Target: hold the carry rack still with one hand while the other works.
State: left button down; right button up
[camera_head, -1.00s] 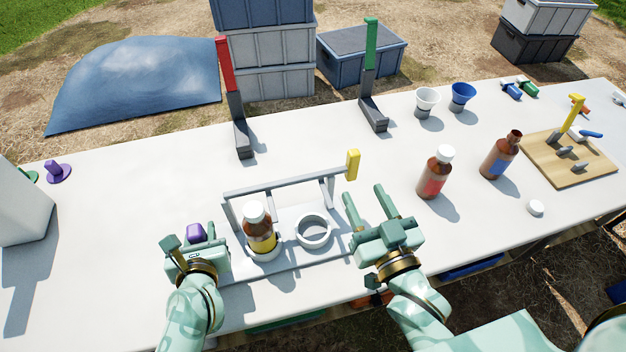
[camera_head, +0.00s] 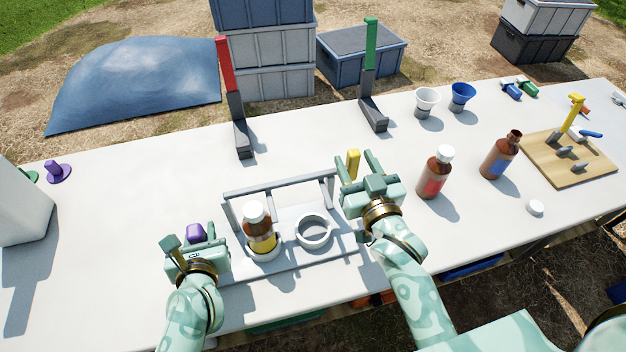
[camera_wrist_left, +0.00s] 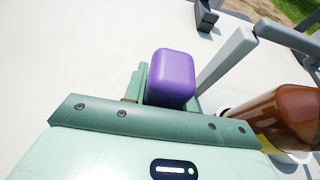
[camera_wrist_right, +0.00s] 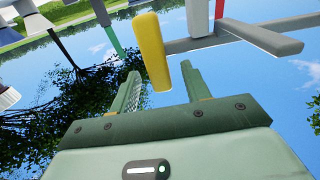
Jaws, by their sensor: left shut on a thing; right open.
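The grey carry rack (camera_head: 290,262) stands on the white table with two ring holders, a top bar, a purple grip at its left and a yellow grip at its right. A brown bottle with a white cap and yellow label (camera_head: 260,232) stands in the left ring; the right ring (camera_head: 314,231) is empty. My left gripper (camera_head: 194,243) is shut on the purple grip (camera_wrist_left: 172,78). My right gripper (camera_head: 358,166) is open at the yellow grip (camera_head: 353,163). In the right wrist view, the yellow grip (camera_wrist_right: 152,52) shows between the fingertips; contact cannot be told.
A loose white cap (camera_head: 536,208) lies near a wooden board (camera_head: 558,167). Red-topped (camera_head: 240,135) and green-topped (camera_head: 374,112) posts stand behind the rack.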

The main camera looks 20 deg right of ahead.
jog(key=shift+c, duration=0.4)
jog(key=c, duration=0.8)
jog(key=shift+d, duration=1.4)
jog(key=o, duration=0.9)
jog(key=s, duration=1.2)
